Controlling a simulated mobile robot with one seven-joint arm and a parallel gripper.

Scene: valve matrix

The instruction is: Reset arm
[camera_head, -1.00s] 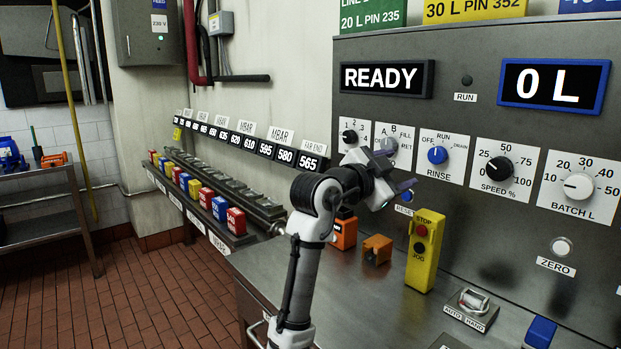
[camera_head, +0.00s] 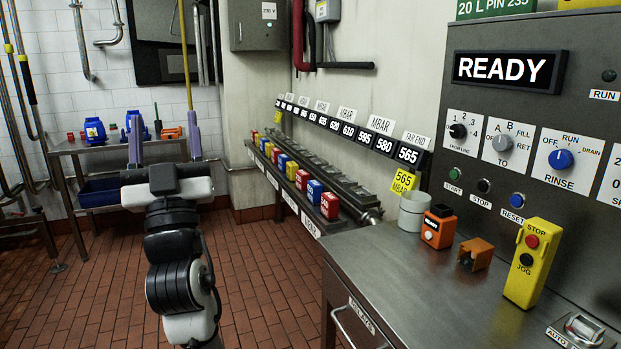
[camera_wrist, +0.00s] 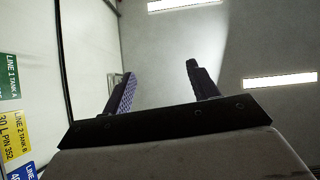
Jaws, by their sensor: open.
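My gripper (camera_head: 166,150) is in the middle left of the head view, raised above the tiled floor with its two purple fingers pointing up and spread wide apart. Nothing is between the fingers. The wrist view also shows my gripper (camera_wrist: 160,85) open and empty, with the ceiling beyond it. My gripper is apart from the control panel (camera_head: 470,205) and from the steel bench (camera_head: 400,275) at the right.
A row of coloured blocks (camera_head: 302,180) runs along the wall rail. A yellow stop/jog box (camera_head: 532,263), an orange device (camera_head: 438,227) and a white cup (camera_head: 412,211) stand on the bench. A side table (camera_head: 110,147) with blue items stands behind my gripper. Floor (camera_head: 265,290) between is clear.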

